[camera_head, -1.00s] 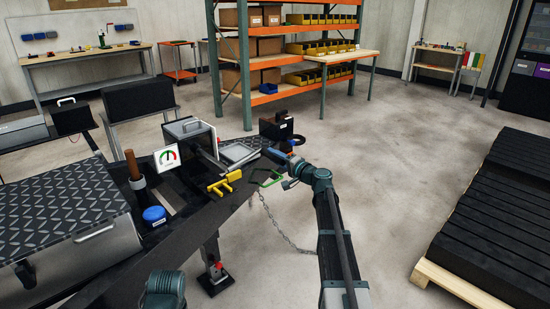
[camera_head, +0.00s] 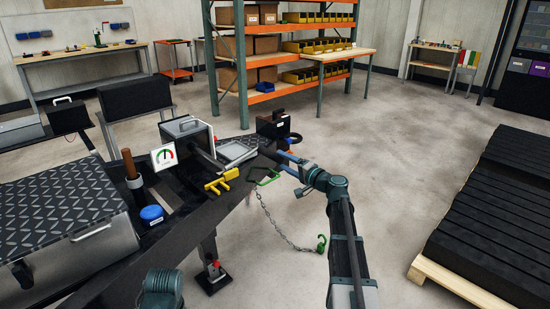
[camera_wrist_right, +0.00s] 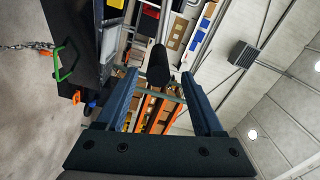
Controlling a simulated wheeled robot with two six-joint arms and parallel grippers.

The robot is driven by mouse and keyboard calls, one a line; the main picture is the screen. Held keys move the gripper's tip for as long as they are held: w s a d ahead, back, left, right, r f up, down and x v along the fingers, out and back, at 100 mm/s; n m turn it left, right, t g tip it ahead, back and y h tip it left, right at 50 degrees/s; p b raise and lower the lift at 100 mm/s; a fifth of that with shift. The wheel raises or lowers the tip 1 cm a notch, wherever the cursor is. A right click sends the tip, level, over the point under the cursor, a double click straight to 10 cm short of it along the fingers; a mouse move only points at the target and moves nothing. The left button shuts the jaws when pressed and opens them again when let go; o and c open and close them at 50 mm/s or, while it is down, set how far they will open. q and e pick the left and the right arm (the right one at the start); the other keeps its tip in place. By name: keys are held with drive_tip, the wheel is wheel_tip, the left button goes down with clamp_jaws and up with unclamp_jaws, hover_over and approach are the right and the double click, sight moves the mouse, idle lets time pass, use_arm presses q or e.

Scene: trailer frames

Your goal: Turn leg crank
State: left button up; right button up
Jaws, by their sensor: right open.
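My right gripper (camera_head: 284,162) is at the front end of the dark trailer frame (camera_head: 232,199), with its blue fingers apart. In the right wrist view its two fingers (camera_wrist_right: 158,98) are open. A black rounded cylinder (camera_wrist_right: 158,65) shows between and beyond them, apart from both; it looks like a crank grip, but I cannot be sure. In the head view a dark curved handle (camera_head: 295,137) shows by the black box at the frame's front, just beyond the gripper. A support leg (camera_head: 211,248) with a red part stands under the frame. My left gripper is out of view.
A green loop (camera_head: 267,178), yellow part (camera_head: 221,181) and hanging chain (camera_head: 275,222) with a green hook (camera_head: 321,243) are close to my right arm. Shelving (camera_head: 240,70) stands behind. A pallet of black slabs (camera_head: 500,210) is at right. Floor between is clear.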

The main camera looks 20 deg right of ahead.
drive_tip(key=v, duration=0.6)
drive_tip(key=shift+s, duration=0.3)
drive_tip(key=s+a+f+n+g+y, duration=0.1)
drive_tip(key=a+f+n+g, duration=0.2)
drive_tip(key=a, duration=0.5)
drive_tip(key=s+a+f+n+g+y, duration=0.1)
drive_tip(key=a+f+n+g+y, duration=0.15)
drive_tip(key=a, duration=0.65)
drive_tip(key=s+a+f+n+g+h, duration=0.25)
drive_tip(key=s+a+f+g, duration=0.25)
drive_tip(key=s+a+f, duration=0.4)
drive_tip(key=s+a+f+n+g+h, duration=0.2)
drive_tip(key=s+a+f+n+g, duration=0.25)
drive_tip(key=s+a, duration=0.4)
drive_tip(key=s+a+f+n+g+h, duration=0.25)
drive_tip(key=s+h, duration=0.35)
drive_tip(key=s, duration=0.3)
wheel_tip(320, 180, up, 15)
drive_tip(key=p, duration=1.4)
drive_tip(key=shift+d+f+p, duration=0.25)
drive_tip(key=shift+d+p, duration=0.15)
drive_tip(key=shift+s, duration=0.15)
